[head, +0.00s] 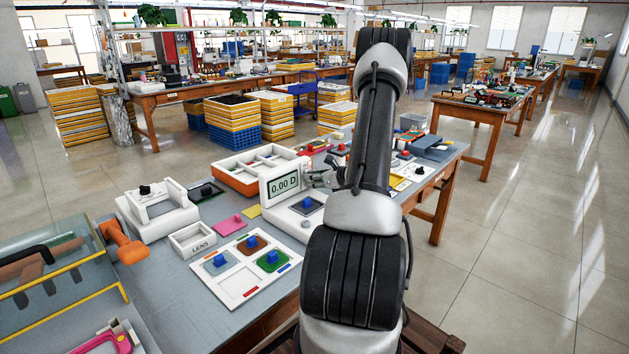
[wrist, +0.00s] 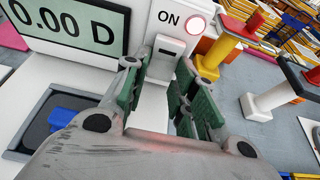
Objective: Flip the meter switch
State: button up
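The white meter (head: 281,186) stands on the workbench, its display reading "0.00 D". In the wrist view the display (wrist: 75,22) is at upper left. A pale switch (wrist: 167,47) sits on the meter's white face, below the word "ON" and a round red-rimmed lamp (wrist: 198,25). My gripper (wrist: 158,72) is open, with its green-padded fingers apart just below the switch in the picture. In the head view my gripper (head: 327,176) is beside the meter's right side, partly hidden by my arm.
A blue block (wrist: 68,118) sits in a dark recess on the meter's base. A red-topped yellow post (wrist: 210,62) and a white-based post (wrist: 258,105) stand to the right. A white tray with coloured pads (head: 236,290) and a LENS box (head: 193,240) lie nearby.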

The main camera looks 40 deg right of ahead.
jog(key=c, duration=0.3)
jog(key=shift+f+t, duration=0.3)
jog(key=shift+t, duration=0.2)
jog(key=shift+f+t, duration=0.1)
jog(key=shift+t, duration=0.8)
jog(key=o, duration=1)
jog(key=s, duration=0.4)
jog(key=s+r, duration=0.1)
jog(key=s, duration=0.3)
jog(key=s+d+r, duration=0.1)
jog(key=s, duration=0.2)
jog(key=shift+s, duration=0.4)
